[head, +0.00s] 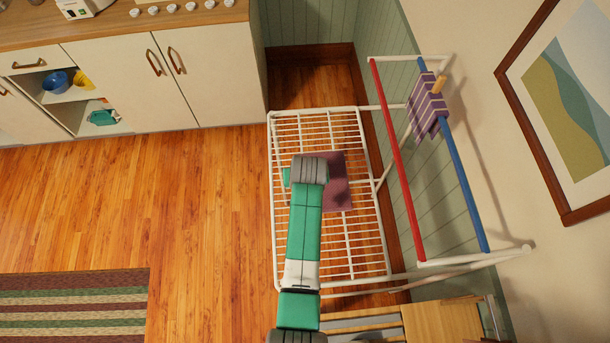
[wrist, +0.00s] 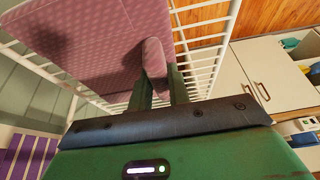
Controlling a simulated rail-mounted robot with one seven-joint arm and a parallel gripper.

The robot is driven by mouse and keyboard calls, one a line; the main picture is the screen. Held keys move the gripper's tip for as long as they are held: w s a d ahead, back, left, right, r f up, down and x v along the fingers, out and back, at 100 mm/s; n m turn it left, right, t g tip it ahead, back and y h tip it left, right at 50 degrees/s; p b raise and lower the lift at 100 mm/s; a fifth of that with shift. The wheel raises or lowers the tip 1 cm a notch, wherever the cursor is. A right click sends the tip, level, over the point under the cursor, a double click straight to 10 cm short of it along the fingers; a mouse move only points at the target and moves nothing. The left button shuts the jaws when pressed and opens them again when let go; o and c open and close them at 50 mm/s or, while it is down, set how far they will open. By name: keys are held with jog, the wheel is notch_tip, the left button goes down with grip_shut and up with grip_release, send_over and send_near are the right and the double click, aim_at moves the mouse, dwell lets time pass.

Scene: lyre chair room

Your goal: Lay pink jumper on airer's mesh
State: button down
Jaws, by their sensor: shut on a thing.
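The pink jumper (head: 339,184) is a mauve-pink dotted cloth over the middle of the airer's mesh (head: 272,200), partly hidden under my arm in the head view. In the wrist view the jumper (wrist: 95,55) spreads flat and wide at the upper left, with white mesh bars (wrist: 205,55) beside and behind it. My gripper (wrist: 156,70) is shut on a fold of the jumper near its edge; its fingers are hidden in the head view. I cannot tell whether the jumper touches the mesh.
A red rail (head: 397,160) and a blue rail (head: 460,185) run along the airer's right side. A purple striped cloth (head: 427,105) hangs on the blue rail with a peg (head: 438,84). White cabinets (head: 130,80) stand upper left. A wooden chair (head: 440,320) is near the bottom right.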

jog(key=shift+f, duration=0.25)
jog(key=c, duration=1.3)
grip_release()
jog(key=shift+r, duration=0.6)
jog(key=v, duration=1.1)
jog(key=shift+s+r+p, duration=0.15)
jog(key=shift+s+p, duration=0.05)
jog(key=shift+p, duration=0.2)
